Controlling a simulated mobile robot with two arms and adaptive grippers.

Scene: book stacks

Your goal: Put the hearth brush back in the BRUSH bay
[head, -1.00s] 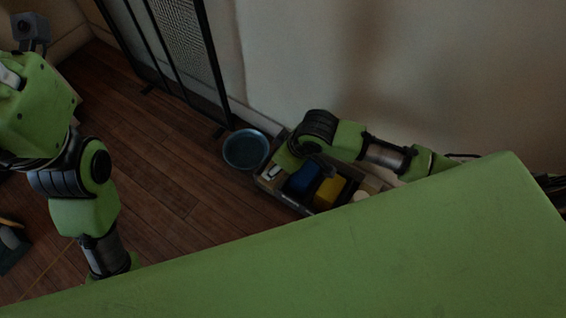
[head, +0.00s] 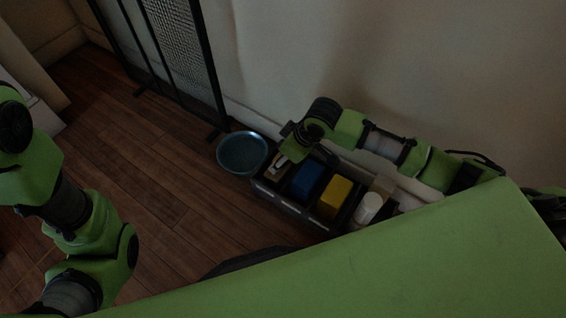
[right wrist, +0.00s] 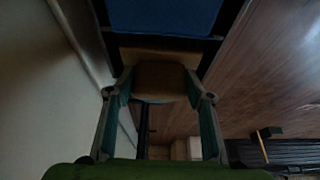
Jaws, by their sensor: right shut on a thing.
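The dark compartmented caddy (head: 296,207) stands on the floor by the wall in the head view. My right gripper (head: 278,164) is low at its left end compartment, with the arm partly covering it. In the right wrist view my right gripper (right wrist: 158,90) is shut on a tan block-like thing (right wrist: 160,78), apparently the hearth brush; only part of it shows. It sits beside the blue block's bay, at or in the end bay; I cannot tell how deep it is. Bay labels are too small to read. My left gripper is out of view.
The caddy also holds a blue block (head: 308,180), a yellow block (head: 335,197) and a white cylinder (head: 368,207). A blue-grey bowl (head: 242,153) stands just left of it. A black mesh screen (head: 180,50) stands behind. Wood floor (head: 150,170) at left is clear.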

